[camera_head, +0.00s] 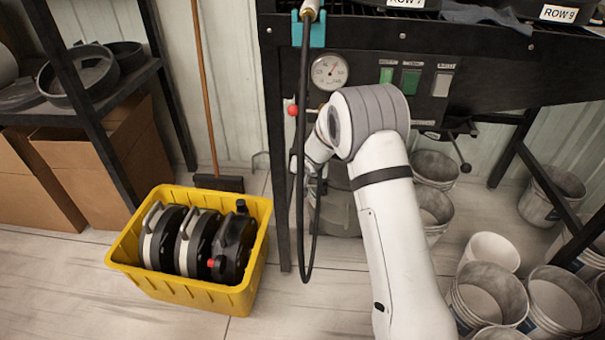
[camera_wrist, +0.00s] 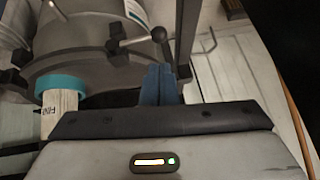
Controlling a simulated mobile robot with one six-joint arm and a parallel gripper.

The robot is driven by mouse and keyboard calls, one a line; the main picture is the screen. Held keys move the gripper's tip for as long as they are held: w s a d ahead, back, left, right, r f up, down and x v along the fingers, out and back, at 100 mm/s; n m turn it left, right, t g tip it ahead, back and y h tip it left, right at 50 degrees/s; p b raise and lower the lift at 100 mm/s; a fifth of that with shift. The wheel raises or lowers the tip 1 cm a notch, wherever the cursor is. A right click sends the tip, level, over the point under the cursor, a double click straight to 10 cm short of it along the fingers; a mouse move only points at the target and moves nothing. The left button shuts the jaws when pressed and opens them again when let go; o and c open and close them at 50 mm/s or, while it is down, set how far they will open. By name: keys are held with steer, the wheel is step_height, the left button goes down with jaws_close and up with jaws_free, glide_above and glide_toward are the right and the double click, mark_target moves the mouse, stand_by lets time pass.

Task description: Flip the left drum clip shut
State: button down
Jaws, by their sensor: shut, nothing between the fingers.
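My gripper (camera_wrist: 159,72) shows in the wrist view as two blue fingers, pressed together and empty. Just beyond the fingertips is a metal lever (camera_wrist: 135,43) with dark ends, on a round grey housing (camera_wrist: 85,65). I cannot tell whether the fingers touch the lever, or whether it is the left drum clip. No part is plainly recognisable as that clip or as open or shut. In the head view my arm reaches down below the dial gauge (camera_head: 329,71), and the arm and hanging hose largely hide the gripper and the housing.
A black hose (camera_head: 304,150) hangs beside my arm. A yellow crate (camera_head: 190,290) with several black discs stands on the floor at left. A black shelf (camera_head: 95,90) is behind it. Several buckets (camera_head: 490,290) stand at right. A teal ring (camera_wrist: 62,80) is in the wrist view.

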mark_target(313, 186)
steer(key=shift+x, duration=3.05)
